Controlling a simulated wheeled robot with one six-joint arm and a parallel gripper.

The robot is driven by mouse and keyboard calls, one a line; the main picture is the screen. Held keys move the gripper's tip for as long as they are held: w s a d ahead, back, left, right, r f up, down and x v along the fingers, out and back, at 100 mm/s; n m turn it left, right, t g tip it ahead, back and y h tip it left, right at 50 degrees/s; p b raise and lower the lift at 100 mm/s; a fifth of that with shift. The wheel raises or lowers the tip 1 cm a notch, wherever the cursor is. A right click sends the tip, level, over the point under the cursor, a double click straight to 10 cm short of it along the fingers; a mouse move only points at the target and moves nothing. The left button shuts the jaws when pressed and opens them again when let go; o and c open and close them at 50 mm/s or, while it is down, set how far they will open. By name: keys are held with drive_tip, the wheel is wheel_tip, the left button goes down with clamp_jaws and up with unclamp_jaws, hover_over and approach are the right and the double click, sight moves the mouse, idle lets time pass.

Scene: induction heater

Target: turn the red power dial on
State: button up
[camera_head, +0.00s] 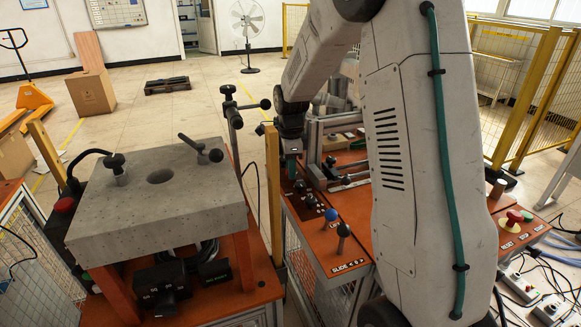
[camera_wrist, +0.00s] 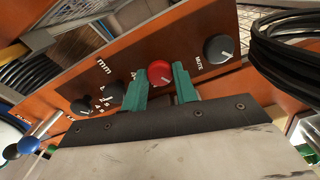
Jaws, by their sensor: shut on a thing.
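The red power dial (camera_wrist: 159,71) sits on the orange-brown control panel (camera_wrist: 215,20) in the wrist view. A light pointer mark on its face points to the lower right of the picture. My gripper (camera_wrist: 161,82) has its two green fingers on either side of the dial, shut on it. In the head view my gripper (camera_head: 291,168) reaches down to the panel at the left of the orange bench. The red dial is hidden there behind my gripper and arm.
A black MUTE knob (camera_wrist: 218,48) sits close to the right of the dial. In the head view, a blue-topped lever (camera_head: 332,215) and SLIDE lever (camera_head: 343,231) stand nearby. A grey slab (camera_head: 155,205) is at left.

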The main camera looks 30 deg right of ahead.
drive_tip(key=m, duration=0.4)
drive_tip(key=shift+m, duration=0.3)
drive_tip(key=shift+r, duration=0.1)
idle(0.4)
drive_tip(key=o, duration=1)
drive_tip(key=shift+c, duration=0.2)
drive_tip(key=shift+r, duration=3.85)
